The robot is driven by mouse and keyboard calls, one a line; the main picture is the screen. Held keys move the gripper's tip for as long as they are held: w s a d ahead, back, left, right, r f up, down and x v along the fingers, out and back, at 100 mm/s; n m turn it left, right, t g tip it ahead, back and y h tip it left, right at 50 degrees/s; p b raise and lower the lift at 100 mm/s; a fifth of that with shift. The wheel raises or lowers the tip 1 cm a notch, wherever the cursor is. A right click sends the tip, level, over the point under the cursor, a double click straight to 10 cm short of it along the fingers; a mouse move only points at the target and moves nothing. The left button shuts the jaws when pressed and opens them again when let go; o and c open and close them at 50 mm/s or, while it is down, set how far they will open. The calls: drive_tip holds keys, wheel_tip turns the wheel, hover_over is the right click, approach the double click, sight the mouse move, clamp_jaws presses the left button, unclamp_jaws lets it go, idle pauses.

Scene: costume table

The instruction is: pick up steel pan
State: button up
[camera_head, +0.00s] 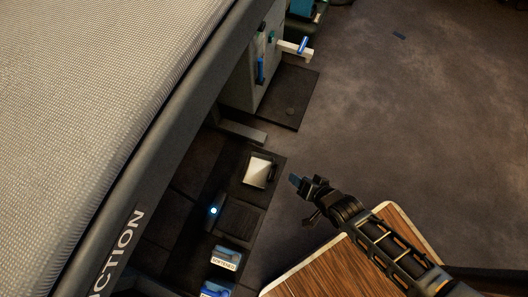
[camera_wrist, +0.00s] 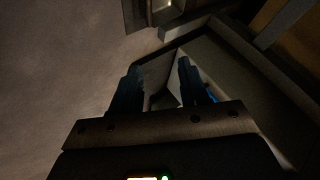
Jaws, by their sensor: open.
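I cannot make out a steel pan with certainty in either view. In the head view my gripper (camera_head: 297,183) is at the middle right, over the dark floor beside the low black shelf or counter. In the wrist view its two dark fingers stand apart, and the gripper (camera_wrist: 160,82) is open with nothing held between them. A pale, angular shape lies beyond the fingers, too dark to name. A cream-white square item (camera_head: 258,172) lies on the black surface just left of my gripper, apart from it.
A large slanted panel (camera_head: 100,80) with a dark lettered edge fills the left. Blue-and-white labelled items (camera_head: 226,259) lie at the bottom. A wooden board (camera_head: 325,268) is under my arm. A grey cabinet (camera_head: 248,75) stands at the top. Floor at upper right is mostly clear.

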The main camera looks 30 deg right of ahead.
drive_tip(key=m+g+b, duration=0.1)
drive_tip(key=m+b, duration=0.1)
drive_tip(key=b, duration=0.3)
approach(276, 174)
drive_tip(key=s+f+x, duration=0.1)
drive_tip(key=x, duration=0.4)
drive_tip(key=b+x, duration=0.1)
drive_tip(key=x, duration=0.1)
drive_tip(key=b+x, duration=0.1)
drive_tip(key=w+b+x, duration=0.1)
drive_tip(key=x, duration=0.1)
drive_tip(key=shift+w+r+b, duration=0.1)
drive_tip(key=shift+w+b, duration=0.05)
drive_tip(key=shift+b, duration=0.2)
clamp_jaws()
drive_tip(key=shift+r, duration=0.1)
